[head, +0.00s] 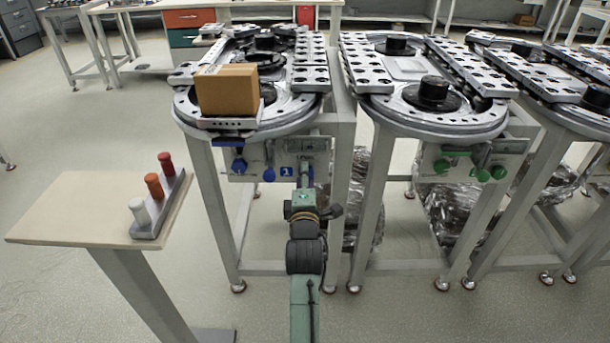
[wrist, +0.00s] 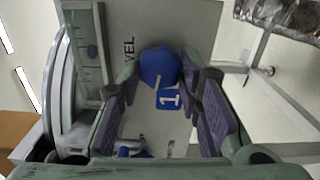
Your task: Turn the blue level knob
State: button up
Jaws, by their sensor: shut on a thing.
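The blue level knob (wrist: 159,66) sits on a pale panel (wrist: 133,28) in the wrist view, beside printed letters that partly read "VEL". A blue label with a white 1 (wrist: 168,98) is next to it. My gripper (wrist: 159,74) is shut on the knob, with one fingertip on each side of it. In the head view my gripper (head: 306,178) is at the front panel under the left ring track, and it mostly hides the knob there. The knob's pointer direction is not clear.
Two other blue knobs (head: 239,165) (head: 269,174) are left of my gripper on the same panel. A cardboard box (head: 227,89) sits on the track (head: 300,104) above. A table leg (head: 341,210) stands close right. A small table (head: 75,215) with three coloured cylinders is at left.

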jog(key=shift+f+n+p, duration=0.15)
jog(key=shift+n+p, duration=0.3)
jog(key=shift+n, duration=3.35)
jog(key=o, duration=1.1)
jog(key=shift+o, duration=0.2)
jog(key=s, duration=1.2)
